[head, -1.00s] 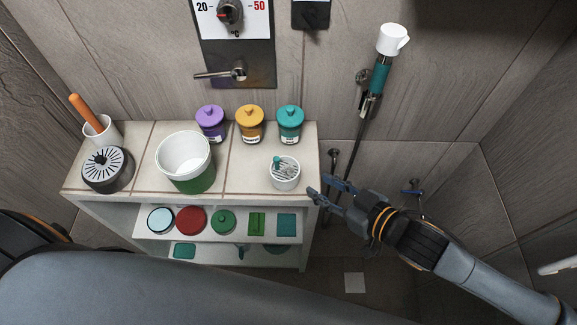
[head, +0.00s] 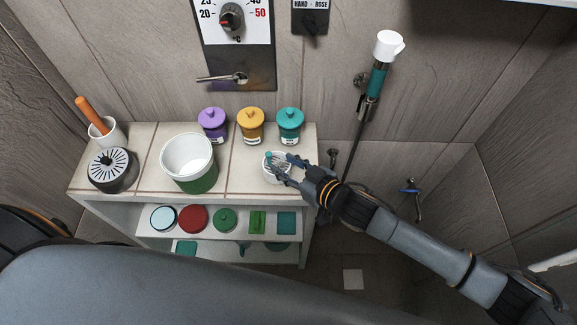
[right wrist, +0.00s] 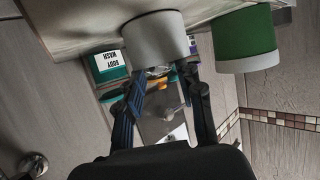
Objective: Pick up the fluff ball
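I cannot clearly make out a fluff ball. A small teal knob-like thing (head: 268,156) shows at the rim of a white slotted cup (head: 270,172) at the right end of the counter; I cannot tell if it is the ball. My right gripper (head: 284,168) is over the right side of this cup and hides part of it. In the right wrist view its fingers (right wrist: 164,72) are spread apart, with the white cup (right wrist: 154,36) just beyond the tips and nothing visibly held. My left gripper is out of view.
Purple (head: 212,127), orange (head: 251,127) and teal (head: 290,127) lidded jars stand behind the cup. A white-and-green bucket (head: 188,163) is left of it. A shelf (head: 150,238) below holds several items. A hand shower (head: 377,78) hangs at the right.

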